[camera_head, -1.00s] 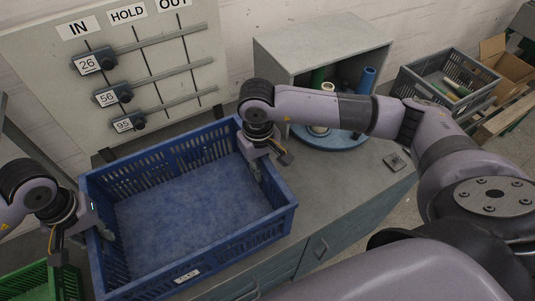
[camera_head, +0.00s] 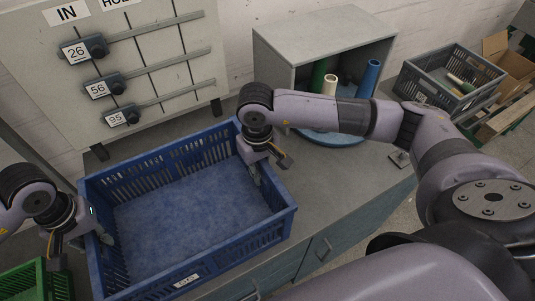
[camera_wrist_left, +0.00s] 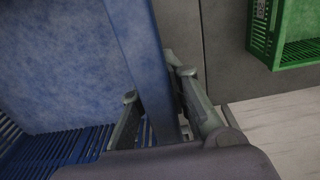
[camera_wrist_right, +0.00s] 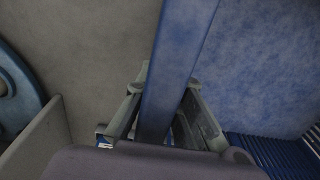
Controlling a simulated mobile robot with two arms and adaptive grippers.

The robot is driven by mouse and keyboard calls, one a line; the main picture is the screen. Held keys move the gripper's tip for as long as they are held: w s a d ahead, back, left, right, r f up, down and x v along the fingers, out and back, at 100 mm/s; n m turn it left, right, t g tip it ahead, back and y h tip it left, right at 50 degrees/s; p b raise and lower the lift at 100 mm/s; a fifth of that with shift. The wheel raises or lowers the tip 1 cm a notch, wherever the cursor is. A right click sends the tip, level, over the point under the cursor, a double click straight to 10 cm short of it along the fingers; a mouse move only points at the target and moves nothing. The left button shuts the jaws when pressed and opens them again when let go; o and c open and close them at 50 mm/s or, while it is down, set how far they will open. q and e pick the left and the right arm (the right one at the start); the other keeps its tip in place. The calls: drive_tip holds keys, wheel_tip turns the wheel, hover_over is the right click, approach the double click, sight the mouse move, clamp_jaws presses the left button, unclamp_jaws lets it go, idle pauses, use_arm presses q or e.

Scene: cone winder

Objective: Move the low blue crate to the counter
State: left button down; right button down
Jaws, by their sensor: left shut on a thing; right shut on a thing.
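The low blue crate (camera_head: 190,215) is empty and sits over the front left part of the grey counter (camera_head: 330,195). My left gripper (camera_head: 98,232) is shut on the crate's left wall; in the left wrist view its fingers (camera_wrist_left: 158,112) straddle the blue rim (camera_wrist_left: 142,50). My right gripper (camera_head: 262,168) is shut on the opposite wall, and in the right wrist view its fingers (camera_wrist_right: 165,108) straddle that rim (camera_wrist_right: 182,45). Whether the crate's base touches the counter is hidden by its walls.
A board with sliders 26, 56 and 95 (camera_head: 120,75) stands behind the crate. An open grey cabinet with a blue turntable and tubes (camera_head: 372,75) is at the back. A grey crate (camera_head: 440,85) stands far right. A green crate (camera_head: 40,280) is low at left.

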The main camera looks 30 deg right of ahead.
use_arm(q)
drive_tip(key=shift+s+d+f, duration=0.1)
drive_tip(key=shift+d+f, duration=0.2)
drive_tip(key=shift+f, duration=0.05)
use_arm(e)
drive_tip(key=shift+a+f, duration=0.3)
drive_tip(key=shift+a, duration=0.1)
use_arm(q)
drive_tip(key=c, duration=2)
unclamp_jaws()
drive_tip(key=shift+r, duration=0.1)
use_arm(e)
drive_tip(key=c, duration=2.1)
unclamp_jaws()
drive_tip(key=shift+s+r, duration=0.1)
drive_tip(key=shift+r, duration=0.05)
use_arm(q)
drive_tip(key=o, duration=0.4)
drive_tip(key=shift+a, duration=0.15)
use_arm(e)
drive_tip(key=o, duration=0.4)
drive_tip(key=shift+d, duration=0.15)
use_arm(q)
drive_tip(key=shift+o, duration=0.3)
use_arm(e)
drive_tip(key=shift+d, duration=0.1)
